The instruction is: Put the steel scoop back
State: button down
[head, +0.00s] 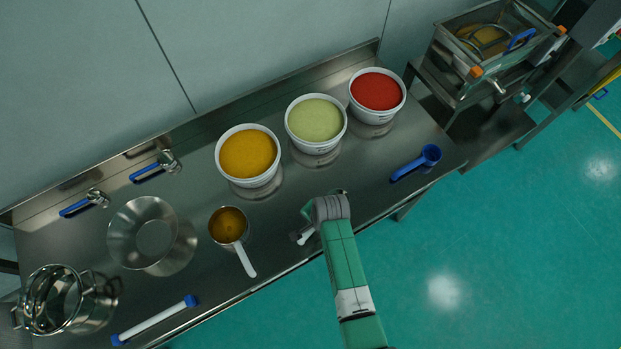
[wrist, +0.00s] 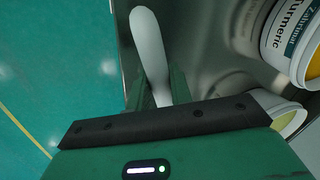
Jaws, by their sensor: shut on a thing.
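The steel scoop shows only as its pale grey handle, slanting out to the lower left of my gripper in the head view (head: 303,236). In the wrist view the rounded handle (wrist: 150,55) runs up from my gripper (wrist: 160,108). Its bowl is hidden by my wrist. My gripper (head: 320,222) is shut on the handle, over the front part of the steel table (head: 285,215). The fingertips are mostly hidden in both views.
Turmeric (head: 249,180), green (head: 316,147) and red (head: 377,116) tubs stand behind. A blue scoop (head: 430,155) lies right; the sieve (head: 490,45) stands beyond.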

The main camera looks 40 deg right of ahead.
jog(key=shift+f+b, duration=3.1)
jog(key=shift+f, duration=0.25)
jog(key=c, duration=0.7)
grip_release()
jog(key=shift+r+p, duration=3.4)
jog(key=shift+r, duration=0.2)
jog(key=shift+f, duration=0.1)
